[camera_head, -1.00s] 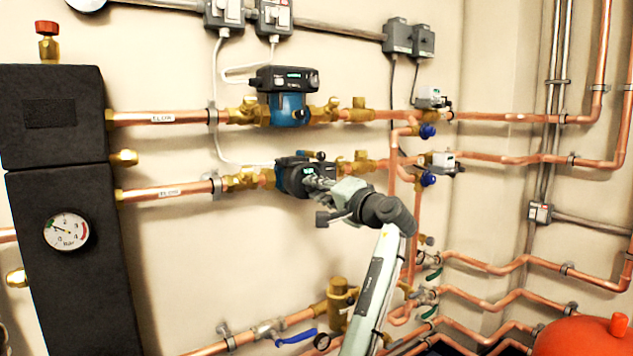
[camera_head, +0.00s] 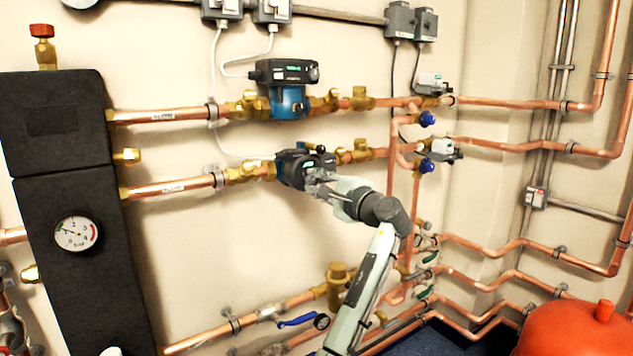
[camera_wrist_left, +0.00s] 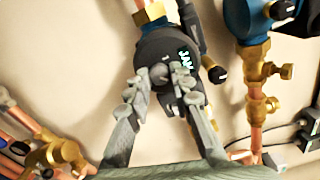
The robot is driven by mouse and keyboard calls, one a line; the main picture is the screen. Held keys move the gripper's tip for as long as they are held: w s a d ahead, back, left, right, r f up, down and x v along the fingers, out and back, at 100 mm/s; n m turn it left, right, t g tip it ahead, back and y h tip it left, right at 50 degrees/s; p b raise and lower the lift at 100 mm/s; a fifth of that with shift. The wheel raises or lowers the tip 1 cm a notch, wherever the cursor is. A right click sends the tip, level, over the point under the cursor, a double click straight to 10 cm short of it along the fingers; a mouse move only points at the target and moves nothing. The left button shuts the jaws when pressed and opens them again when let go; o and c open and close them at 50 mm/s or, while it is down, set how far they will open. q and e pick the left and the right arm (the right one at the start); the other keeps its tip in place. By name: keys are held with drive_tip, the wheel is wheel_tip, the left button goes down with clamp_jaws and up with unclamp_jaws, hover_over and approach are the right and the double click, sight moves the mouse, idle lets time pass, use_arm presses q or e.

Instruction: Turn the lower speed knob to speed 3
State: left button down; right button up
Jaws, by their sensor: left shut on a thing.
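The lower pump (camera_head: 290,168) is a dark control head on the lower flow pipe. In the left wrist view, its round black face (camera_wrist_left: 163,45) carries a lit teal display (camera_wrist_left: 184,60). The lower speed knob (camera_wrist_left: 163,74) is on this face, between my left fingertips. My left gripper (camera_head: 318,177) reaches the pump from the lower right and is shut on the knob; it also shows in the left wrist view (camera_wrist_left: 163,90). The fingers cover the knob's sides, and I cannot read its setting. My right gripper is in neither view.
The upper pump (camera_head: 287,95), blue with a black head, sits on the pipe above. A black insulated block (camera_head: 65,240) with a gauge (camera_head: 76,233) stands at left. Copper pipes and valves run right and below. A red vessel (camera_head: 560,335) is at lower right.

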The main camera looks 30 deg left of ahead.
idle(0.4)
use_arm(q)
drive_tip(key=c, duration=1.3)
unclamp_jaws()
drive_tip(key=v, duration=1.2)
